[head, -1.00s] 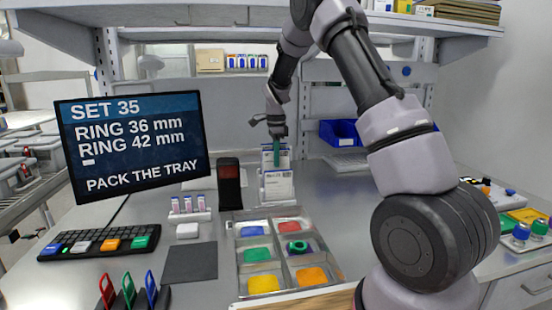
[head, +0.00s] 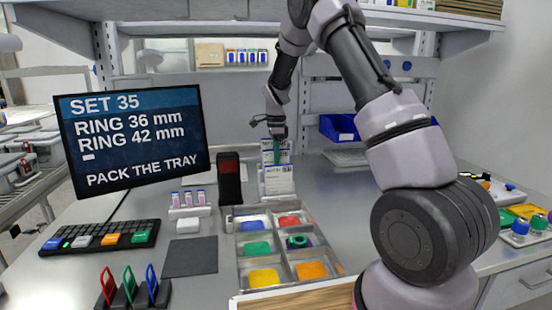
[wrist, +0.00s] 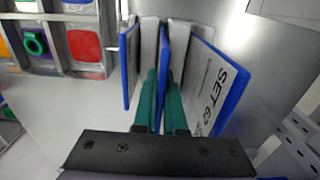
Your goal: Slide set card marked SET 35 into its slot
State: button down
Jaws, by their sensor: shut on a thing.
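My gripper (wrist: 161,100) has green fingers, shut on a thin blue-edged card (wrist: 164,50) standing among other cards. The held card's label is not readable, so I cannot tell whether it is SET 35. To its right in the wrist view stands another blue-edged white card (wrist: 212,85) marked SET, its number partly unclear. To the left is another blue-edged card (wrist: 126,70). In the head view, my gripper (head: 277,150) points down at the card rack, where a white card (head: 279,181) faces me in front. I cannot make out the card's slot.
A metal tray (head: 236,240) holds coloured compartments, one with a green ring (head: 298,241). A black block (head: 229,180) stands left of the rack. The screen (head: 135,140) reads SET 35, RING 36 mm, RING 42 mm. A blue bin (head: 338,128) stands behind right.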

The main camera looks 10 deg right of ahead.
jog(key=shift+f, duration=0.1)
jog(key=shift+c, duration=1.8)
grip_release()
jog(key=shift+r, duration=4.5)
